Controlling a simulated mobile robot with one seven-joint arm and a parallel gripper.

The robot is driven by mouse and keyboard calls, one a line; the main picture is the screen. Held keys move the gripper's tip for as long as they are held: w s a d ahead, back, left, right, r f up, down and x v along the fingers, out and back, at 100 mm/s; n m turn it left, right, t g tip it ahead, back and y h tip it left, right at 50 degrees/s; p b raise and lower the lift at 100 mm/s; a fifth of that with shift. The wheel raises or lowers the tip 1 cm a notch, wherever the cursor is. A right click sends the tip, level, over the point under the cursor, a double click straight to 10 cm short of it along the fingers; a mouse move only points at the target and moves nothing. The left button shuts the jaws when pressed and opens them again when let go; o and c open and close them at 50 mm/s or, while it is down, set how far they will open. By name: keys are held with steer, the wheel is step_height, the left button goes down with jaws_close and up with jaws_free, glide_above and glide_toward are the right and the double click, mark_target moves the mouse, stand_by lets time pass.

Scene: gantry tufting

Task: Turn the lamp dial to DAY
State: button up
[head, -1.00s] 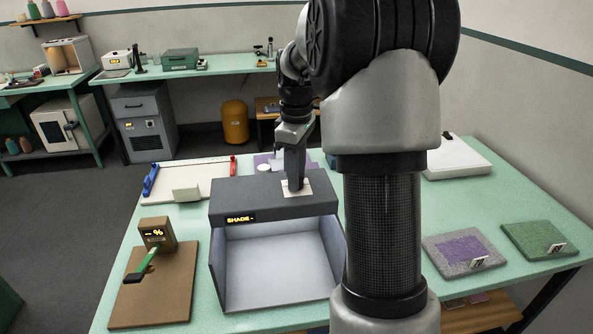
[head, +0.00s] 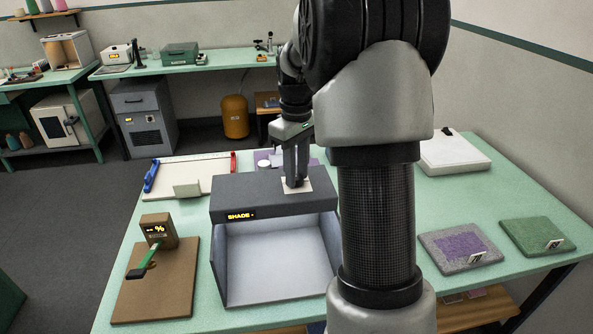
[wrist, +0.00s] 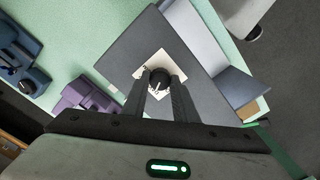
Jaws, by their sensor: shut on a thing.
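The lamp dial is a small dark round knob (wrist: 158,80) on a pale square plate, which also shows in the head view (head: 303,187). The plate lies on the top of the grey light booth (head: 235,199). A light mark shows on the knob, but the plate's lettering is too small to read, so the setting cannot be told.
A brown board (head: 155,290) with a green-handled tool and a "%" display stands left of the booth. A purple-and-grey sample (head: 461,249) and a green sample (head: 538,236) lie at the right. The booth's inside is empty.

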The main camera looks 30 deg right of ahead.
mark_target(297, 177)
steer(key=o, duration=1.1)
steer(key=shift+c, duration=0.2)
steer(key=shift+r, duration=0.15)
step_height(297, 177, up, 17)
steer(key=p, duration=0.1)
steer(key=shift+r, duration=0.1)
